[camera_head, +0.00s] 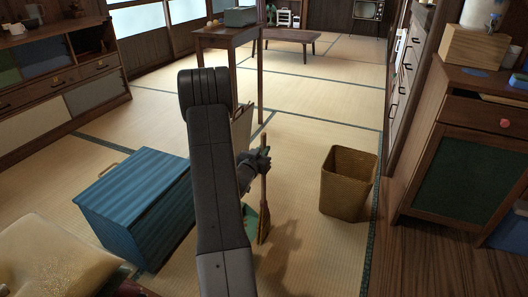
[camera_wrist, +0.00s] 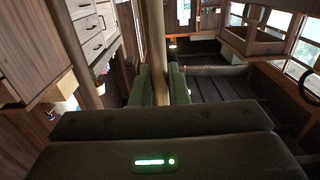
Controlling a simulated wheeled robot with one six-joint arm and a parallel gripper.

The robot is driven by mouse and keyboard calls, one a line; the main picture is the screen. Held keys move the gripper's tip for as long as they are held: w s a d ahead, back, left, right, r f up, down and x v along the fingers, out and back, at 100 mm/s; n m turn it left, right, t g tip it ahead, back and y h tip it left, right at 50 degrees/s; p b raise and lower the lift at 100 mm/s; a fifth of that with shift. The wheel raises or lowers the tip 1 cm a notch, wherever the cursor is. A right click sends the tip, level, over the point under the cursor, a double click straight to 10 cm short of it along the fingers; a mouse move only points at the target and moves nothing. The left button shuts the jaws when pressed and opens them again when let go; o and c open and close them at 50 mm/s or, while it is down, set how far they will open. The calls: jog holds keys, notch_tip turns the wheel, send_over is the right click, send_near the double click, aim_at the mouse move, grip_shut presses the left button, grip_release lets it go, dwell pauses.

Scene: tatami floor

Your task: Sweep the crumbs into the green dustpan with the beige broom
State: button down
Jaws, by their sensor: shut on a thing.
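The beige broom (camera_head: 264,205) stands nearly upright in the middle of the head view, its bristles low near the tatami. My gripper (camera_head: 258,163) is shut on its handle. In the wrist view the handle (camera_wrist: 157,45) runs between the two fingers of my gripper (camera_wrist: 161,84). The green dustpan (camera_head: 250,218) shows only in part, close beside the broom's lower end, and my arm hides the rest. I cannot tell whether the bristles touch the floor or the dustpan. I cannot make out any crumbs in either view.
A woven waste basket (camera_head: 347,184) stands right of the broom. A blue chest (camera_head: 140,208) stands left of my arm. A wooden cabinet (camera_head: 470,150) lines the right side and a low sideboard (camera_head: 75,75) the left. A table (camera_head: 225,33) stands behind. Tatami between is open.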

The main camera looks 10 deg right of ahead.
jog(key=shift+w+a, duration=0.55)
jog(key=shift+a, duration=0.35)
jog(key=shift+w+a, duration=0.7)
jog(key=shift+a, duration=0.35)
jog(key=shift+w+a, duration=0.1)
jog(key=shift+a, duration=0.05)
jog(key=shift+w+a, duration=0.6)
jog(key=shift+a, duration=0.25)
jog(key=shift+w+a, duration=0.1)
jog(key=shift+a, duration=0.05)
jog(key=s+d, duration=0.4)
jog(key=d, duration=0.1)
jog(key=shift+d+f, duration=0.15)
jog(key=shift+d, duration=0.2)
dwell(0.8)
